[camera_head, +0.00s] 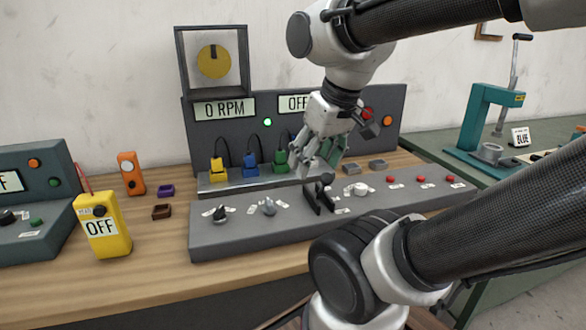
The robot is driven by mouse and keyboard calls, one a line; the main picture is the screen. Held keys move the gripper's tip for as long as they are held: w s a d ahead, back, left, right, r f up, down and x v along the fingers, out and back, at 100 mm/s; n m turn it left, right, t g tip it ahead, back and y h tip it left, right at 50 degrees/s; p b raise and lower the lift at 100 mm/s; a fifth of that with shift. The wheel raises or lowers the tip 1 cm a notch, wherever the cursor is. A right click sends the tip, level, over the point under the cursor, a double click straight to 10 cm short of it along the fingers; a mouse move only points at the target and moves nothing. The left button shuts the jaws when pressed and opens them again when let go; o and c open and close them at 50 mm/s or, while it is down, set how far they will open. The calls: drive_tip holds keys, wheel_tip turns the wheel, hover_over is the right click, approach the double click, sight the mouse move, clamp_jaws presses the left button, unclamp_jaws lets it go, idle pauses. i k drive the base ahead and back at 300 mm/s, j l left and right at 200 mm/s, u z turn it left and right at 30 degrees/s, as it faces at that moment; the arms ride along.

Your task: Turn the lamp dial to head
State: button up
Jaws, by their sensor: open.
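A long grey control panel (245,236) lies on the wooden bench. It carries a black dial (220,216) and a grey dial (269,208) at its left, and a white dial (361,188) right of centre. Small white labels surround the dials, but their words are too small to read, so I cannot tell which is the lamp dial or where it points. My gripper (319,166) is open and empty. In the picture it appears above the middle of the panel, left of the white dial, and touches no dial that I can see.
A black lever (319,192) stands mid-panel below my gripper. Yellow, blue and green plugs (249,164) stand behind the panel. A display box reads 0 RPM (224,108). A yellow meter reading OFF (102,226) stands left. Red buttons (421,179) line the panel's right.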

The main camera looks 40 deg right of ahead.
sight(360, 189)
drive_tip(key=z, duration=0.65)
